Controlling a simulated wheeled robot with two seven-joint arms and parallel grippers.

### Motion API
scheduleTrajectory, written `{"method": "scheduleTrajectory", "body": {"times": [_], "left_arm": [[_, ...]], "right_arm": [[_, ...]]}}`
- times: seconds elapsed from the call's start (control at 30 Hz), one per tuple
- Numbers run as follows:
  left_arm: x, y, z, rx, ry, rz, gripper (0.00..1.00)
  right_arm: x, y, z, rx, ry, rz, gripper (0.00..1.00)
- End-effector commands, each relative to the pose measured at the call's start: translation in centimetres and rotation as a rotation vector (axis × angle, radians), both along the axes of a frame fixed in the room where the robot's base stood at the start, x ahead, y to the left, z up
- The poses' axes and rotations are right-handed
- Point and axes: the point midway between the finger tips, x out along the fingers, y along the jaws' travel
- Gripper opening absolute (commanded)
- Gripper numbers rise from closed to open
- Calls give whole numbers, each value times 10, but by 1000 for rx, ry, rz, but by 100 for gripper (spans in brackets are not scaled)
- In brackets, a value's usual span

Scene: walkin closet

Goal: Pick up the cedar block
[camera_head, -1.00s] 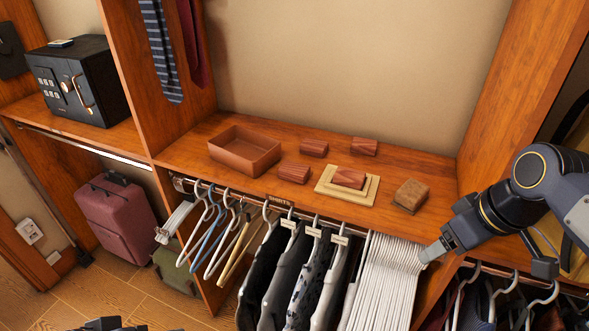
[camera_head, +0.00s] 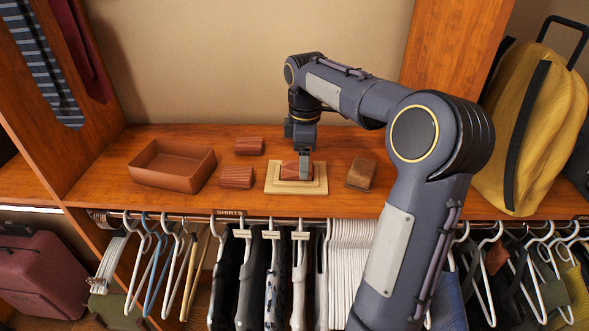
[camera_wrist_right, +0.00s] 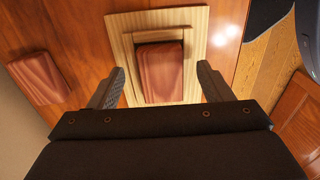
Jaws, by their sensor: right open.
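A reddish cedar block (camera_head: 289,171) lies on a pale stepped wooden board (camera_head: 313,187) on the shelf. In the right wrist view this block (camera_wrist_right: 162,70) lies between the open fingers of my right gripper (camera_wrist_right: 161,73), with gaps on both sides. In the head view my right gripper (camera_head: 303,164) points down over the block and partly covers it. Two similar blocks lie to the left, one at the back (camera_head: 248,146) and one nearer the front (camera_head: 237,178). Another block (camera_wrist_right: 38,78) shows beside the board in the right wrist view. My left gripper is out of view.
A brown open tray (camera_head: 172,165) stands on the shelf's left. A brown brush-like block (camera_head: 361,173) is right of the board. Clothes and hangers (camera_head: 290,270) hang below the front edge. A yellow bag (camera_head: 530,125) stands at the far right.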

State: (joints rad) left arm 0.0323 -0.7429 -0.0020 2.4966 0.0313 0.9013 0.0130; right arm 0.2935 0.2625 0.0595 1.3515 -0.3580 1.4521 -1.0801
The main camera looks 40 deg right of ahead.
Motion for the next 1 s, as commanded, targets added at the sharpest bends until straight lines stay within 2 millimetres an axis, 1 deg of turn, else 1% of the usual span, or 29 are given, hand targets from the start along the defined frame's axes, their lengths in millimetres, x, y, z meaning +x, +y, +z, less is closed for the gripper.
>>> {"method": "scheduleTrajectory", "body": {"times": [0.03,0.1,0.17,0.4,0.8,1.0], "left_arm": [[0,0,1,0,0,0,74],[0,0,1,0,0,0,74],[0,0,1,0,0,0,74],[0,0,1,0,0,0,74],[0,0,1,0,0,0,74],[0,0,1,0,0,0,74]], "right_arm": [[-1,0,-7,1,2,0,73],[-1,0,-14,0,0,-1,73],[-1,0,-17,0,0,-1,73],[0,0,-19,0,-1,-1,73],[0,0,-18,-1,-2,-1,21],[0,0,-18,-1,-2,-1,20]]}}
